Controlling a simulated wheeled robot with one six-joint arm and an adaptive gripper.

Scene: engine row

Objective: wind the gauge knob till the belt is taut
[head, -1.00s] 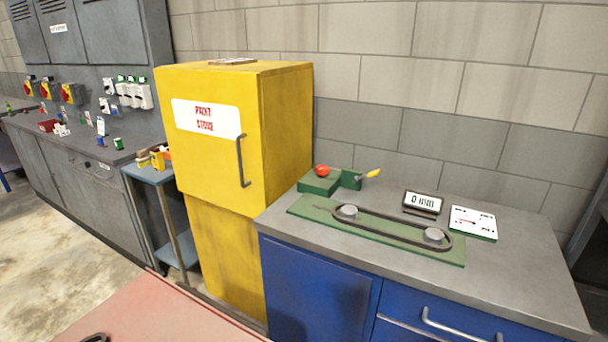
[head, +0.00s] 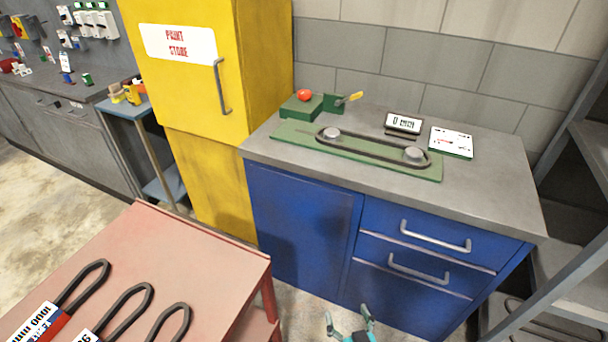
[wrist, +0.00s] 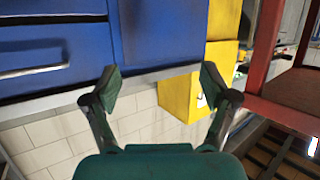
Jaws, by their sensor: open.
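The black belt (head: 372,152) loops around two grey pulleys on a green plate (head: 290,133), on the grey bench top. Behind the plate's left end is a green block with a round red knob (head: 304,95). A yellow-handled lever (head: 349,98) sticks out to its right. I cannot tell which of these is the gauge knob. A small display (head: 403,123) stands behind the belt, its reading too small to be sure of. My gripper (head: 348,317) is open and empty, low in front of the blue drawers. The wrist view shows its spread fingers (wrist: 160,78).
The blue cabinet (head: 300,220) carries the bench. A white card (head: 451,142) lies right of the display. A yellow paint store (head: 200,80) stands left. A red trolley (head: 170,245) with several belts is at front left; a grey rack (head: 575,190) is at right.

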